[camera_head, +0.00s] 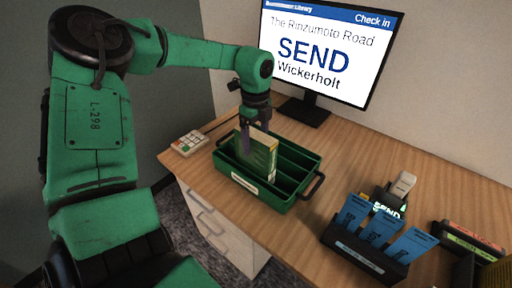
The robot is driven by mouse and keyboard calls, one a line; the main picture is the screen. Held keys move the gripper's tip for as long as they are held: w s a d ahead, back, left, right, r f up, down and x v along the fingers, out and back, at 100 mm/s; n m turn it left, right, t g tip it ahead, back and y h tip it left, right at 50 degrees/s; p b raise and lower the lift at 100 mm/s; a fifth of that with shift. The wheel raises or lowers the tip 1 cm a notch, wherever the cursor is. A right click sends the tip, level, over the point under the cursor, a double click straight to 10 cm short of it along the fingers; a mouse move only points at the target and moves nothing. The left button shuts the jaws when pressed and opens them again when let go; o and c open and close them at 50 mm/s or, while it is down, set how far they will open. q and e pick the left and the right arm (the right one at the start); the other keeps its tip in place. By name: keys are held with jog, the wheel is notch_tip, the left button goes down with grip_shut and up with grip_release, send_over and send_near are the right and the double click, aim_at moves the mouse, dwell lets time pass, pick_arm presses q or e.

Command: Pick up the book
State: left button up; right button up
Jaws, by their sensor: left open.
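The book (264,156) has a green and yellow cover and pale page edges. It stands upright in a left slot of the green crate (252,198), which has lengthwise dividers. My left gripper (247,138) comes down from above at the book's top left edge. Its jaws are open, with one dark finger in front of the book's left part. The other finger is hard to make out, and I cannot tell whether either finger touches the book. My right gripper does not show.
A monitor (325,50) reading "SEND Wickerholt" stands behind the crate. A small keypad (189,143) lies left of it. At right are a dark holder with blue cards (379,232), a small device (402,184) and stacked labelled trays (470,243). Bare wood lies between crate and holder.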

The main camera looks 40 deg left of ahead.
pick_arm(q)
jog(key=shift+a+f, duration=0.1)
jog(key=shift+f, duration=0.8)
grip_shut()
jog(key=shift+w+r, duration=0.1)
dwell(0.6)
